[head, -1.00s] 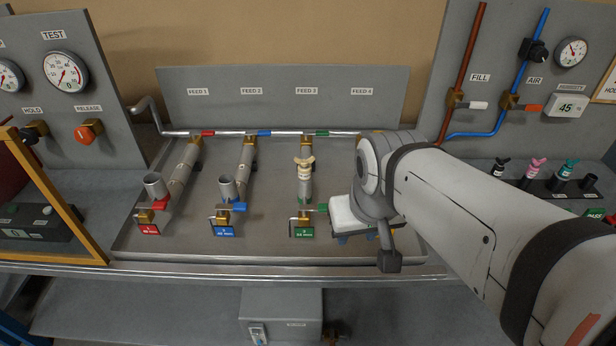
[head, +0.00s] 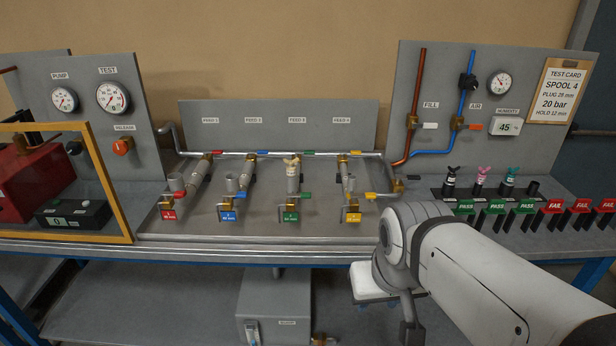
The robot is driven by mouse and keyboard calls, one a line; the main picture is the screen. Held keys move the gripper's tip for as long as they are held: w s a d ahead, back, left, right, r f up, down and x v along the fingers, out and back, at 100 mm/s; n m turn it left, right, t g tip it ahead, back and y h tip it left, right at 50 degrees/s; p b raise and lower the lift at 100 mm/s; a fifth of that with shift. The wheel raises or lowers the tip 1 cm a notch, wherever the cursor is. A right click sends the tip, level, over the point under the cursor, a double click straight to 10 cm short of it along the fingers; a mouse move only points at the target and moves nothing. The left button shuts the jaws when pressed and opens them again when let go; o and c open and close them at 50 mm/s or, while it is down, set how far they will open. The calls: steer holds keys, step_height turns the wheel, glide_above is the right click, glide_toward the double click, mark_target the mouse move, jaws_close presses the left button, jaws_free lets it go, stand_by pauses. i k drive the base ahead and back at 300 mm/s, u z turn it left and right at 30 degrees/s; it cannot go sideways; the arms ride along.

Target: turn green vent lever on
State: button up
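Feed 3 has two green levers. The upper green lever (head: 309,153) is on the pipe along the back and points right, in line with that pipe. The lower green lever (head: 306,194) is at the front end of the feed, above a green tag (head: 290,217), and also points right. I cannot read which one is the vent. A tan wing-nut plug (head: 292,162) sits in the feed 3 spool. My gripper (head: 372,298) is in front of the bench edge, low and right of feed 3, touching no lever. Its fingers are hidden, so its opening does not show.
Red, blue and yellow feeds stand beside feed 3, with the yellow lower lever (head: 376,196) nearest my arm. Coloured plugs (head: 480,180) stand in a rack at right, behind PASS and FAIL tags (head: 496,207). A grey box (head: 272,310) is below the bench.

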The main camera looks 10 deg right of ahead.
mark_target(302, 195)
steer(key=z, duration=0.1)
steer(key=i, duration=1)
steer(key=z, duration=0.05)
